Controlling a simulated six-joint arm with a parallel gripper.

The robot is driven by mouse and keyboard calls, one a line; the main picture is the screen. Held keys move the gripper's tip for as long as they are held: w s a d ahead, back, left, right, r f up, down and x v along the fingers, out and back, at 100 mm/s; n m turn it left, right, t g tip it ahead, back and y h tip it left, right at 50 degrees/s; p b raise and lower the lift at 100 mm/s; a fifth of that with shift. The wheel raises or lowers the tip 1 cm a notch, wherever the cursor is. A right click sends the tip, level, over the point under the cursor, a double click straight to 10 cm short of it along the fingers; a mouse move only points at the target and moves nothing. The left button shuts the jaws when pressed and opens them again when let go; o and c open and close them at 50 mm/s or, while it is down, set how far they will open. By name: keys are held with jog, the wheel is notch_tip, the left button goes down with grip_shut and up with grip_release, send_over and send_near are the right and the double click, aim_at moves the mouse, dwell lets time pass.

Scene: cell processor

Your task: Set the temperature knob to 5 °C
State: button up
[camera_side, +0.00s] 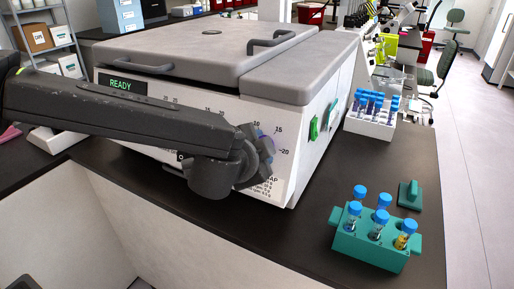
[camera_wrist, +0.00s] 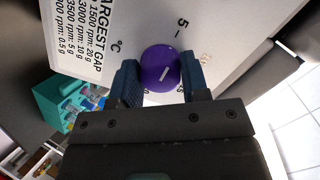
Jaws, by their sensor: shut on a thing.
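The purple temperature knob (camera_wrist: 152,62) sits on the white front panel, with a short slanted white mark on its face. In the wrist view my gripper (camera_wrist: 160,74) has its two blue fingers on either side of the knob, shut on it. A "5" with a tick (camera_wrist: 181,28) is printed above the knob in that view, and "°C" (camera_wrist: 117,46) is to its upper left. Numbers below the knob are partly hidden. In the side view my gripper (camera_side: 254,147) is at the panel's lower right; the knob is mostly hidden, with "15" and "20" showing to its right.
The cell processor (camera_side: 200,55) has a grey lid and a display (camera_side: 121,85) reading "READY". A green switch (camera_side: 314,128) is on its right side. A teal rack (camera_side: 368,247) with blue-capped tubes stands on the dark bench at front right; a white tube rack (camera_side: 370,127) stands behind.

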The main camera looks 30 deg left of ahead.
jog(key=o, duration=0.9)
jog(key=v, duration=1.3)
jog(key=shift+s+r, duration=0.1)
jog(key=shift+s, duration=0.3)
